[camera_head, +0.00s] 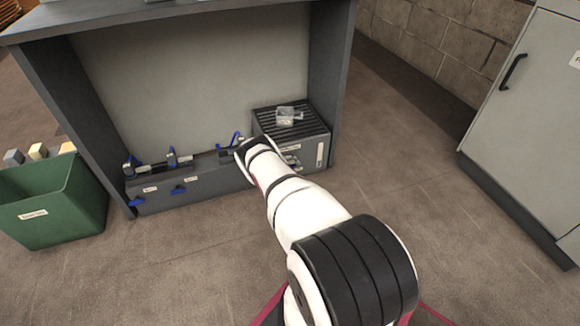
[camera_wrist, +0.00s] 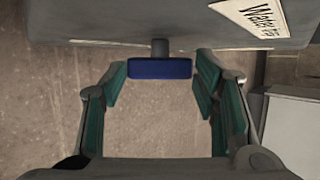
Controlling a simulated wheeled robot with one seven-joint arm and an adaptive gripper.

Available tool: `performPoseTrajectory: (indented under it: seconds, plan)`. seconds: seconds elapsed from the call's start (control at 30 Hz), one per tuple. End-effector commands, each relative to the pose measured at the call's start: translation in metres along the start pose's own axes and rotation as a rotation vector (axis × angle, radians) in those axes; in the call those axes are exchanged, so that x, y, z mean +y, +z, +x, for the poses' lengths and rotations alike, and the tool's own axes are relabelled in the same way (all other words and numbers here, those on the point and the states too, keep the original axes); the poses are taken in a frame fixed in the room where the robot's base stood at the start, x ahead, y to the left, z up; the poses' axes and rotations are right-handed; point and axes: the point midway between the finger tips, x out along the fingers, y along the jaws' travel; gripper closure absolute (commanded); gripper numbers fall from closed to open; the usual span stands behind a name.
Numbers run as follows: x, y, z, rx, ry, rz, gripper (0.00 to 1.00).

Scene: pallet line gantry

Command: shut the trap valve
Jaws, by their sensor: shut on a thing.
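In the wrist view, a blue valve handle (camera_wrist: 146,69) sits crosswise on a short dark stem below a grey housing (camera_wrist: 130,22). A white label (camera_wrist: 255,17) on the housing reads "Water" and then is cut off, so I take this as the trap valve. My gripper (camera_wrist: 160,75) has its green-padded fingers on either side of the handle and is shut on it.
A dark slatted box (camera_head: 302,128) with a small clear block (camera_head: 286,116) on it stands at the right. Other blue-handled valves (camera_head: 178,190) are on the low grey housing (camera_head: 215,186). A green bin (camera_head: 75,215) is left, a grey cabinet (camera_head: 525,110) right. The floor between is clear.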

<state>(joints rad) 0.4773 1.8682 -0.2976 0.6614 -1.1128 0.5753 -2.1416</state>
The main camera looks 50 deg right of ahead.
Motion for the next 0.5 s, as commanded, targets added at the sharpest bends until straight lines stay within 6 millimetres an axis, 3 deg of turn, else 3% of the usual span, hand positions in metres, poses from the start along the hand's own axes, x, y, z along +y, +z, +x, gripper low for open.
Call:
performPoseTrajectory:
  seconds: [0.5]
  plan:
    - [0.0039,-0.0015,0.0011,0.001,-0.123,-0.052,0.73]
